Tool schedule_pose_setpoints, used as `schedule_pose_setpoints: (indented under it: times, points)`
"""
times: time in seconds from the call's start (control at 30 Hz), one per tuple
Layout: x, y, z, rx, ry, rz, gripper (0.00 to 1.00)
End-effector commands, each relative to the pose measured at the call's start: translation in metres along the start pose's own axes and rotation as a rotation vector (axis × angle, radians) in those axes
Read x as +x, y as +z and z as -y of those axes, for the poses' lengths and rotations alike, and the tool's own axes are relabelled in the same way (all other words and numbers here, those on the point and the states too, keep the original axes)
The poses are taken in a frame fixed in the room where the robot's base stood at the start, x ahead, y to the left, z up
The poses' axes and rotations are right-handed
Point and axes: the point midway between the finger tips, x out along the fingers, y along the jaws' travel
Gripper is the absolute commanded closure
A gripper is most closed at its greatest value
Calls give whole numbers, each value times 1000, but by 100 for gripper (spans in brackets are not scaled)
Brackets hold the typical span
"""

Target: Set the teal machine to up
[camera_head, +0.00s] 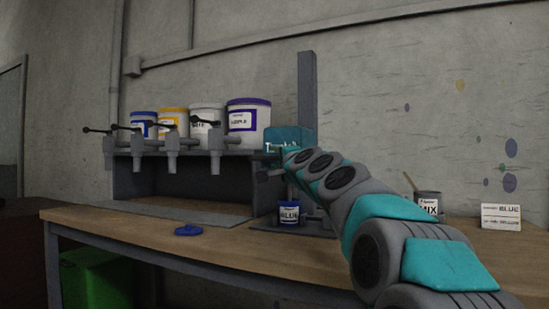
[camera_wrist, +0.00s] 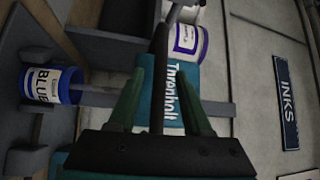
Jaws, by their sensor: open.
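The teal machine (camera_head: 287,135) is mounted on a grey upright post (camera_head: 307,90) at the back of the bench. In the wrist view, which is turned on its side, its teal face with white lettering (camera_wrist: 172,90) lies just beyond my gripper (camera_wrist: 159,75). The two green fingers are apart, with a dark lever-like bar (camera_wrist: 160,50) running between them; I cannot tell whether they touch it. A blue-labelled can (camera_head: 289,212) stands below the machine and also shows in the wrist view (camera_wrist: 45,85). My arm hides the gripper's fingers in the head view.
Paint tubs, including a purple-banded one (camera_head: 248,122), stand on a grey shelf with several taps left of the machine. A blue lid (camera_head: 188,230) lies on the wooden bench (camera_head: 120,220). A MIX can (camera_head: 428,203) and a BLUE card (camera_head: 501,216) stand at right.

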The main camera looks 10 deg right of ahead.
Motion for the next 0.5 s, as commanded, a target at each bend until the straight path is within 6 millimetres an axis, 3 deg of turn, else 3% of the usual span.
schedule_pose_setpoints:
  times: [0.33, 0.5]
  points:
    - [5, 1, 0, 1, 0, 2, 50]
    - [5, 1, -1, 1, 1, 2, 68]
